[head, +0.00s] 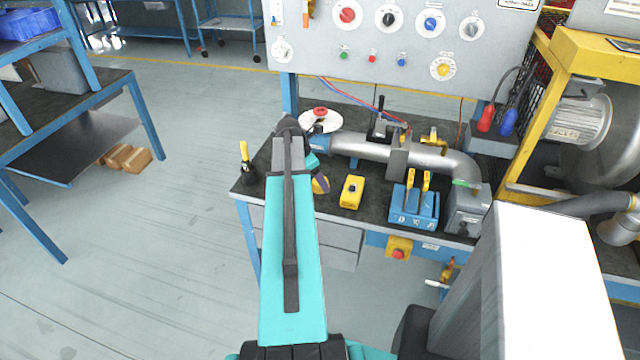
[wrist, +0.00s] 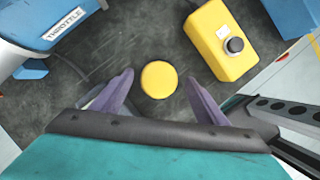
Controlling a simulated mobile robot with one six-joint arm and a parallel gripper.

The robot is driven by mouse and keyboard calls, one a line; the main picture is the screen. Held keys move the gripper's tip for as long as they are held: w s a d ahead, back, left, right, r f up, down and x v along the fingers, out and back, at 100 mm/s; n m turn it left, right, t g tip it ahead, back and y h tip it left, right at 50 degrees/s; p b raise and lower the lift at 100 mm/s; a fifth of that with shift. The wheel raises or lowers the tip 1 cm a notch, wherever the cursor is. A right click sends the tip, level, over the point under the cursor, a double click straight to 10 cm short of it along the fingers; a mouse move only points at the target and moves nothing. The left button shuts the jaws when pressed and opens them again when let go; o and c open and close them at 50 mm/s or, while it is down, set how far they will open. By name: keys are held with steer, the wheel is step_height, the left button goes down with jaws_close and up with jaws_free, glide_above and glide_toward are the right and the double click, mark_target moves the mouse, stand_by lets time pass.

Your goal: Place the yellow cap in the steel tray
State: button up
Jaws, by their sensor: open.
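The yellow cap (wrist: 159,79) is a small round disc on the dark bench top in the wrist view. My gripper (wrist: 159,84) is open, with a purple finger on each side of the cap and a gap to each. In the head view my arm hides most of this spot; a bit of purple and yellow (head: 321,184) shows beside it.
A yellow box with a black button (head: 351,192) stands right of my gripper; it also shows in the wrist view (wrist: 225,42). A grey pipe (head: 362,145) runs behind. A blue block with yellow levers (head: 414,207) stands farther right. A dark holder (head: 248,173) stands at the left edge.

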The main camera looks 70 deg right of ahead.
steer(key=shift+f, duration=0.2)
steer(key=shift+c, duration=0.3)
steer(key=c, duration=1.1)
steer(key=shift+r, duration=0.15)
steer(key=shift+c, duration=0.2)
steer(key=shift+d+r+b, duration=0.1)
steer(key=shift+r+b, duration=0.55)
steer(key=shift+r, duration=0.75)
steer(key=shift+s+a+r, duration=0.1)
steer(key=shift+a+r, duration=0.1)
steer(key=shift+a, duration=0.1)
steer(key=s+a+b, duration=0.1)
steer(key=a+b, duration=0.4)
steer(key=a, duration=0.8)
steer(key=shift+r, duration=0.45)
